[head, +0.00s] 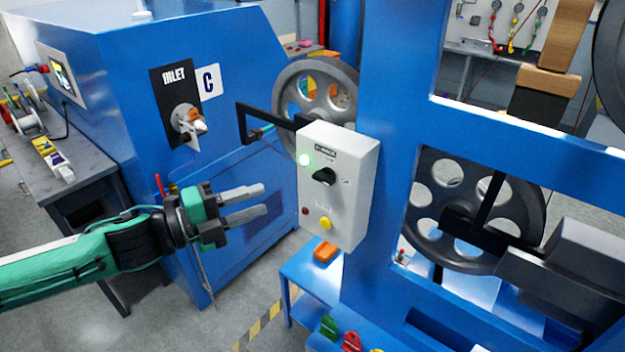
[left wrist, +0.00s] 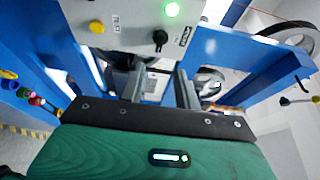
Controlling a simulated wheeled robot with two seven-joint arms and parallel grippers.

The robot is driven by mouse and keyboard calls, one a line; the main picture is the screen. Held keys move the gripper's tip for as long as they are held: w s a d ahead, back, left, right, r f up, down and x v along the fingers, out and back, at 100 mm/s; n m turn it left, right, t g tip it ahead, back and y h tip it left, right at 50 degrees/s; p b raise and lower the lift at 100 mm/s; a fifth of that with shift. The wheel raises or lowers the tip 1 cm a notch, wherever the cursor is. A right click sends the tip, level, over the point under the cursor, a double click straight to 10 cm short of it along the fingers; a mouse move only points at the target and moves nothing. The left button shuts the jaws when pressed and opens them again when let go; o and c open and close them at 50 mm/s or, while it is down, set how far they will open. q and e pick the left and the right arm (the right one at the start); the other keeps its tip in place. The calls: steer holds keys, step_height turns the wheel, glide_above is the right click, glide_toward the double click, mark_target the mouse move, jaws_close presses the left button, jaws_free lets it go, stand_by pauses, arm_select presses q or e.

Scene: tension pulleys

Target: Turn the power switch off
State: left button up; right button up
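The power switch is a black rotary knob (head: 324,176) on a light grey control box (head: 338,215) fixed to the blue frame. A green lamp (head: 303,160) glows above and left of the knob. The knob (left wrist: 160,37) and the lit lamp (left wrist: 172,9) also show in the left wrist view. My left gripper (head: 262,199) is open and empty, to the left of the box and apart from it. In the left wrist view its two fingers (left wrist: 158,84) point toward the box. My right gripper is not in view.
A yellow button (head: 325,223) and a small red one (head: 305,211) sit low on the box. A black bracket (head: 243,125) and a grey pulley wheel (head: 335,88) are above and behind. A blue cabinet marked INLET (head: 140,70) stands at left.

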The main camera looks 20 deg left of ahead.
mark_target(319, 180)
arm_select(q)
steer(key=p+x, duration=0.3)
steer(key=x, duration=0.2)
steer(key=p+x, duration=0.3)
steer(key=x, duration=0.3)
steer(key=shift+d+r, duration=0.15)
steer(key=shift+r, duration=0.05)
steer(key=shift+w+d+f+p, duration=0.15)
steer(key=shift+w+d+p, duration=0.25)
steer(key=shift+w+d, duration=0.05)
steer(key=c, duration=0.7)
jaws_close()
